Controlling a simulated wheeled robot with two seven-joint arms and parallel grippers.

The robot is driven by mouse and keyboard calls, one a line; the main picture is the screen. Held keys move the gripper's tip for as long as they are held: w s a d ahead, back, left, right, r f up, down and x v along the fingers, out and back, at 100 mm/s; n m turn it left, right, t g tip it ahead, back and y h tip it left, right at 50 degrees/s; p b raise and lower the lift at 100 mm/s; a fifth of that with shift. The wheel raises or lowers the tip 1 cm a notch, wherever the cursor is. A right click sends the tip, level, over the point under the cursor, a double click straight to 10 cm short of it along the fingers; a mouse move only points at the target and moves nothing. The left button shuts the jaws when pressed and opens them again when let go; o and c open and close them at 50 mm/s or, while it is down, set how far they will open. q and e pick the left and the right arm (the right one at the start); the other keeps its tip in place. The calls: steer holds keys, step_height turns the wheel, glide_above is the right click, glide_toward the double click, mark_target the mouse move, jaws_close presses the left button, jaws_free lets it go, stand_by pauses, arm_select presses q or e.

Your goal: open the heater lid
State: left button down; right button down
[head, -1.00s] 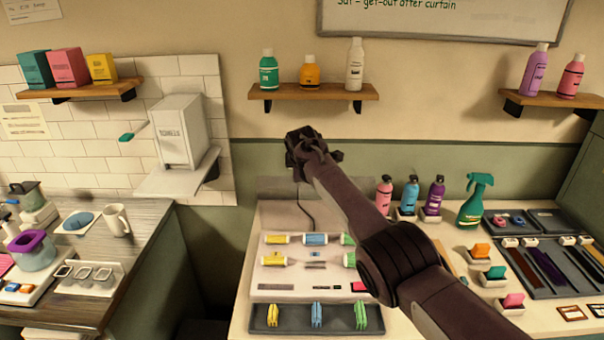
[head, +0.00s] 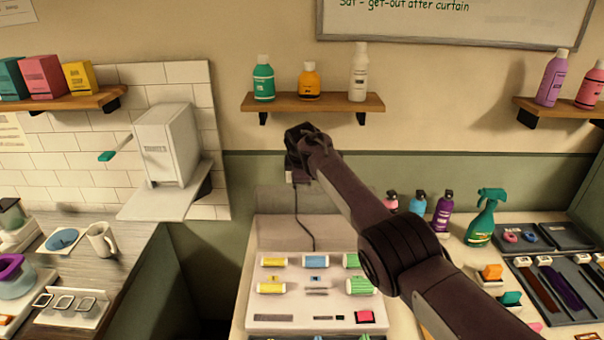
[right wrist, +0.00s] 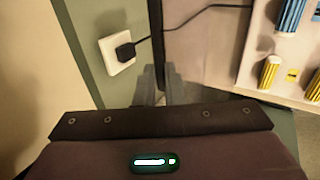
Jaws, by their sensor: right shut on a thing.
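The heater (head: 262,302) is a pale box on the counter, with yellow, blue and green striped rollers showing on its open top. Its lid (head: 272,232) is a greyish panel standing up behind the rollers. My right gripper (head: 303,160) is at the upper back, over the lid's top edge, and my own wrist hides the fingertips there. In the right wrist view the right gripper (right wrist: 161,90) is shut on a thin dark edge, which looks like the lid's. The heater with rollers (right wrist: 240,85) is at the right there. My left gripper is out of view.
A wall socket (right wrist: 119,53) with a black plug and cord is close beside the gripper. A shelf with bottles (head: 285,101) hangs above. Bottles and a green spray bottle (head: 484,217) stand at the right. A mug (head: 103,240) is on the left counter.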

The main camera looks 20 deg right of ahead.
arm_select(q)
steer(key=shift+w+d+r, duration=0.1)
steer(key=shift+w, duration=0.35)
arm_select(e)
steer(key=shift+w+r, duration=0.2)
steer(key=shift+w, duration=0.1)
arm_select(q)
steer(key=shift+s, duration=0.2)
arm_select(e)
steer(key=c, duration=1.5)
jaws_free()
steer(key=shift+s+a, duration=0.1)
steer(key=shift+c, duration=0.2)
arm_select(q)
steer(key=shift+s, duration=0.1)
